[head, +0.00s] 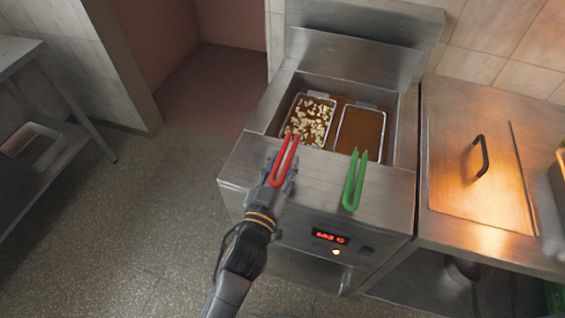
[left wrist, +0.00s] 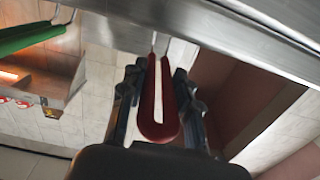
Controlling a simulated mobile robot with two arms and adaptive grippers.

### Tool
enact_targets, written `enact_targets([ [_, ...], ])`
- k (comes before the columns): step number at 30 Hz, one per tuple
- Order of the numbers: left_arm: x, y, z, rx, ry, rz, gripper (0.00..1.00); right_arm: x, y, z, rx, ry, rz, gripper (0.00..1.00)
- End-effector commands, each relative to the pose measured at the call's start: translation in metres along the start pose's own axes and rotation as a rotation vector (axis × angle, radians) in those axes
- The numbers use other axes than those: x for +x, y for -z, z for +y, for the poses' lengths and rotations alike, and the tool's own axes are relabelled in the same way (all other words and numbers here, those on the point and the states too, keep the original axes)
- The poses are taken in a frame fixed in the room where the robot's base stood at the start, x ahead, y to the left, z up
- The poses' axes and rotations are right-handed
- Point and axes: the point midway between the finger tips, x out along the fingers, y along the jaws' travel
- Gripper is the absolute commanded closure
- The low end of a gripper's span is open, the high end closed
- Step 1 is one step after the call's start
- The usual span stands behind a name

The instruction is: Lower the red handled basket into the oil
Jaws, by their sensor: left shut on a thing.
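The red handled basket (head: 312,114) is in the left half of the fryer vat and holds pale food pieces. Its red handle (head: 284,160) reaches over the fryer's front edge. My left gripper (head: 281,175) is shut on the red handle; the left wrist view shows the handle (left wrist: 158,125) between the two fingers. The oil (head: 346,107) is brown and shows around the baskets. The food pieces show above the oil, and the basket's lower part is hidden. My right gripper is not in view.
A second basket with a green handle (head: 355,182) sits right of the red one. The fryer front (head: 380,222) has a lit red display (head: 330,237). A steel counter with a handled lid (head: 475,185) stands right. The floor at left is clear.

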Motion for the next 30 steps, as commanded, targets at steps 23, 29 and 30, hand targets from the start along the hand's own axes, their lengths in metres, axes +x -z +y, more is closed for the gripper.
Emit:
enact_targets([
  [23,-0.003,-0.008,0.0,0.0,0.0,-0.004,0.42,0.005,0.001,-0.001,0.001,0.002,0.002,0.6],
  [29,-0.028,-0.009,0.0,-0.001,0.0,-0.005,0.42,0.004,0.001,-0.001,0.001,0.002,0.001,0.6],
  [30,-0.035,-0.008,0.0,-0.001,0.0,-0.005,0.42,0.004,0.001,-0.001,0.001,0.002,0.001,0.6],
])
